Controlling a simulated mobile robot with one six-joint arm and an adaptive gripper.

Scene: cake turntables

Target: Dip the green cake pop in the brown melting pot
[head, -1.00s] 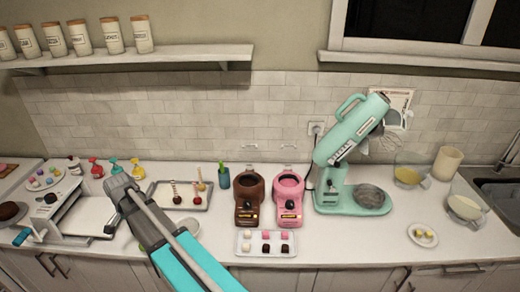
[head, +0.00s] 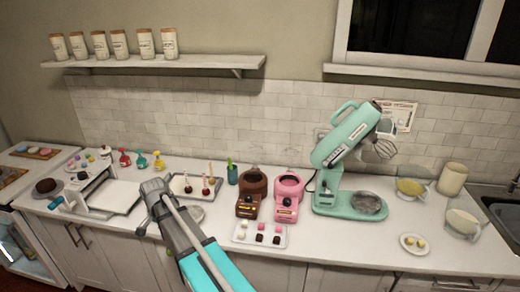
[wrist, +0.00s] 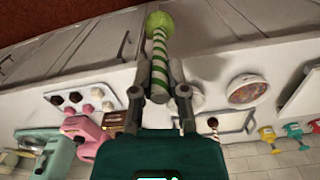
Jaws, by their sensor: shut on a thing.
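My gripper (wrist: 160,78) is shut on the green-and-white striped stick of the green cake pop (wrist: 160,22). The round green head points away from my gripper, clear of other things in the wrist view. In the head view the gripper end is by the counter's front edge, left of the pots; the cake pop cannot be made out there. The brown melting pot (head: 249,205) stands on the counter to the right of my gripper, open at the top. It also shows in the wrist view (wrist: 113,122), well apart from the cake pop.
A pink melting pot (head: 287,205) stands right beside the brown one, with a tray of small sweets (head: 246,238) in front. A tray (head: 180,186) with several cake pops lies behind my arm. A teal mixer (head: 345,150) stands further right.

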